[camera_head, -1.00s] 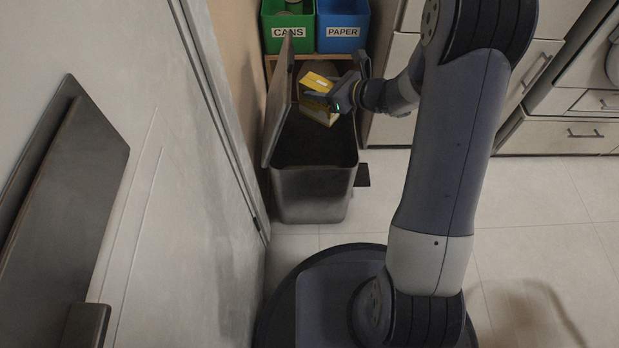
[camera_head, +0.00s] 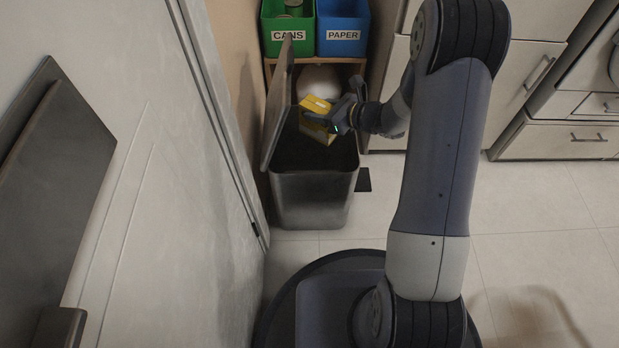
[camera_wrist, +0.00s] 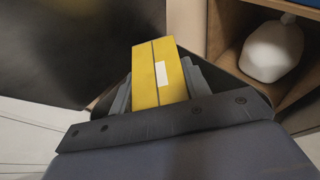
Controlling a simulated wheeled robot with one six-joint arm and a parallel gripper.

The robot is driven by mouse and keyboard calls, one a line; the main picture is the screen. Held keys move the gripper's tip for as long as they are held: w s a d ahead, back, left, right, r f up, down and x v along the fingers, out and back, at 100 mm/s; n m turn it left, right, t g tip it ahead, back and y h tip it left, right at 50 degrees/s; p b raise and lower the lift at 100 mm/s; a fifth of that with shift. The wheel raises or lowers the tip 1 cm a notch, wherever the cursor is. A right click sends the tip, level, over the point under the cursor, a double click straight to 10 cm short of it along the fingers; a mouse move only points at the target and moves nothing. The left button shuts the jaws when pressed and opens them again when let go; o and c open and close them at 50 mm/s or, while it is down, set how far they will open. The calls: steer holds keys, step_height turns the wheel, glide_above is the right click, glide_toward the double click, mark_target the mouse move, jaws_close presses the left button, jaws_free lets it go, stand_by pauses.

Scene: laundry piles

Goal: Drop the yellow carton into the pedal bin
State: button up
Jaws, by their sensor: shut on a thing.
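The yellow carton (camera_head: 316,118) is held at the far part of the open mouth of the pedal bin (camera_head: 312,198). It also shows in the wrist view (camera_wrist: 158,75), between my two fingers, with a white label on its face. My gripper (camera_head: 328,118) is shut on the carton and reaches in from the right. The bin is dark grey metal and its lid (camera_head: 278,102) stands open on the left side. Its dark inside shows no clear contents. Whether the carton's lower end is below the rim I cannot tell.
A green CANS box (camera_head: 287,36) and a blue PAPER box (camera_head: 342,36) stand on a wooden shelf behind the bin. A white rounded container (camera_wrist: 272,48) sits in the shelf below. A wall is close on the left; drawers (camera_head: 560,140) stand at right. Open tiled floor lies between.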

steer(key=o, duration=1)
steer(key=shift+o, duration=0.2)
steer(key=shift+d+r, duration=0.1)
steer(key=p+v, duration=0.2)
steer(key=v, duration=0.8)
steer(key=shift+s+d, duration=0.2)
steer(key=shift+s, duration=0.1)
